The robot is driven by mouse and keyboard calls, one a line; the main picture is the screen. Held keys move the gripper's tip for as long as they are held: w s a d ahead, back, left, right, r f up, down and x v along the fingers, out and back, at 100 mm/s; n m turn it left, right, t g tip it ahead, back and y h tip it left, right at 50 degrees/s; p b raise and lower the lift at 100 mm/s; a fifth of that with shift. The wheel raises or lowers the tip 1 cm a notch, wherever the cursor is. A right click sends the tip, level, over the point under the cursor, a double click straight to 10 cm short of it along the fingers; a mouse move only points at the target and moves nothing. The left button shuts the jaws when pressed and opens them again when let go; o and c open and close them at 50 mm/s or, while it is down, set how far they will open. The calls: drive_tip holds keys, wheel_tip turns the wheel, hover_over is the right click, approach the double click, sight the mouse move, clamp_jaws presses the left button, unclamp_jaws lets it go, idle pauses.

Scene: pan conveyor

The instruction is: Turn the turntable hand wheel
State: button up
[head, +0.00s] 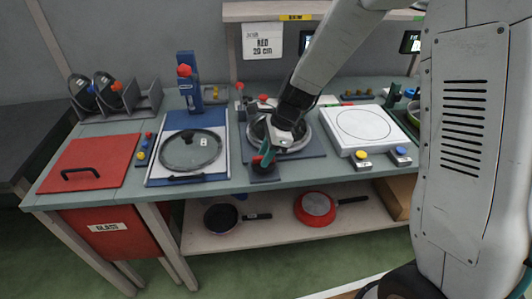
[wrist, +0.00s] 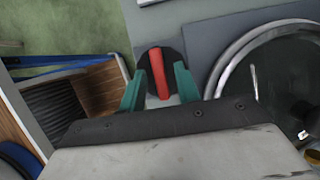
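The turntable hand wheel shows in the wrist view as a dark round knob with a red grip bar (wrist: 158,73) across it. In the head view its red part (head: 257,160) shows at the front edge of the dark turntable plate (head: 312,148). My gripper (wrist: 160,80) is open, with one teal finger on each side of the red bar and small gaps between. In the head view my gripper (head: 265,155) points down at the wheel and hides part of it. A round lidded pan (wrist: 275,80) sits on the turntable beside the wheel.
Left of the turntable stands a blue-edged board with a glass lid (head: 190,150), then a red panel with a black handle (head: 90,165). A white round-plate unit (head: 362,125) with yellow and blue buttons stands right. Pans (head: 316,208) lie on the shelf below.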

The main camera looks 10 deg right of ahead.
clamp_jaws()
drive_tip(key=shift+w+n, duration=0.1)
drive_tip(key=shift+n, duration=0.3)
drive_tip(key=n+g, duration=0.1)
drive_tip(key=n, duration=0.3)
drive_tip(key=shift+w+g, duration=0.1)
drive_tip(key=shift+g, duration=0.3)
drive_tip(key=n, duration=0.2)
drive_tip(key=n+g+h, duration=0.1)
drive_tip(key=n, duration=0.1)
drive_tip(key=shift+w+a+g, duration=0.1)
drive_tip(key=shift+g, duration=0.2)
drive_tip(key=n, duration=0.3)
drive_tip(key=n+g+h, duration=0.1)
drive_tip(key=n, duration=0.2)
drive_tip(key=shift+a+h, duration=0.1)
drive_tip(key=shift+h, duration=0.2)
drive_tip(key=shift+a+n+g+h, duration=0.15)
drive_tip(key=shift+n+h, duration=0.35)
drive_tip(key=shift+n, duration=0.75)
drive_tip(key=shift+d+n+g+h, duration=0.15)
drive_tip(key=shift+n+h, duration=0.35)
drive_tip(key=shift+n, duration=0.75)
drive_tip(key=shift+a, duration=0.1)
